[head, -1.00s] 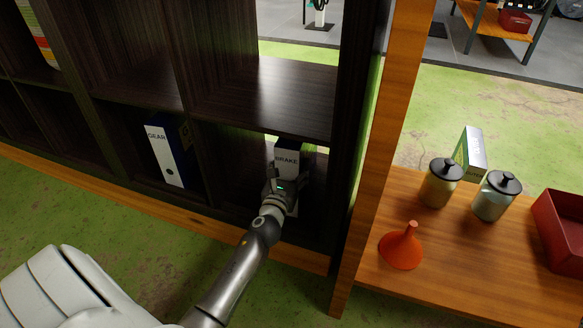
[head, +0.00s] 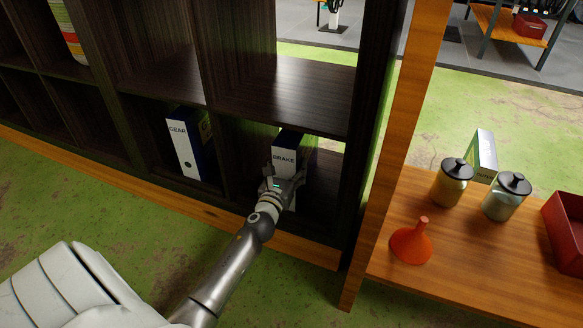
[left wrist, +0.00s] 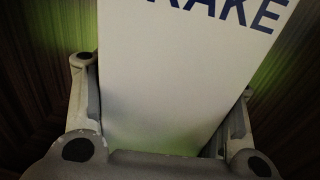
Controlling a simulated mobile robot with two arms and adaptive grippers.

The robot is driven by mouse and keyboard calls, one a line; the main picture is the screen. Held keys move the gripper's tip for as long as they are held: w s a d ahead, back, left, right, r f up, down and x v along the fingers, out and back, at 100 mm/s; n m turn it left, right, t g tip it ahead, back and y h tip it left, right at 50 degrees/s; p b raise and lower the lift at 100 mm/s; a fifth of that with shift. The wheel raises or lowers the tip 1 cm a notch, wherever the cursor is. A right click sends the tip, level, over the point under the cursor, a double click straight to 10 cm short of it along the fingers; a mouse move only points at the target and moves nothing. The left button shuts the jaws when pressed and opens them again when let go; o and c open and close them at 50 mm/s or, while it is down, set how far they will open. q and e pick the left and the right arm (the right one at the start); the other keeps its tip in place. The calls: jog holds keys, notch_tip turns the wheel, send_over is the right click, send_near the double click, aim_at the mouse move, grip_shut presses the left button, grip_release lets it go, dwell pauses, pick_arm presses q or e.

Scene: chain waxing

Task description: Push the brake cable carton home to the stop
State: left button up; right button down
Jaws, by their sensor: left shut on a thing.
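The brake cable carton (head: 285,160) stands upright in a lower compartment of the dark shelf (head: 305,97), its white "BRAKE" face toward me and its dark side and green panel showing at right. My left gripper (head: 283,184) is at the lower part of that face. In the left wrist view the white face of the carton (left wrist: 190,70) fills the middle, with a finger on each side of it, and my left gripper (left wrist: 160,115) is shut on it. The carton's back end and base are hidden. My right gripper is not in view.
A "GEAR" carton (head: 184,150) stands in the compartment to the left. A wooden post (head: 385,150) rises right of the shelf. On the wooden bench are an orange funnel (head: 411,243), two jars (head: 452,184), another carton (head: 483,155) and a red bin (head: 568,235).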

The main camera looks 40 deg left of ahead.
pick_arm(q)
jog(key=shift+a, duration=0.1)
jog(key=o, duration=1.7)
jog(key=shift+o, duration=0.2)
jog(key=v, duration=1.2)
jog(key=shift+f, duration=0.1)
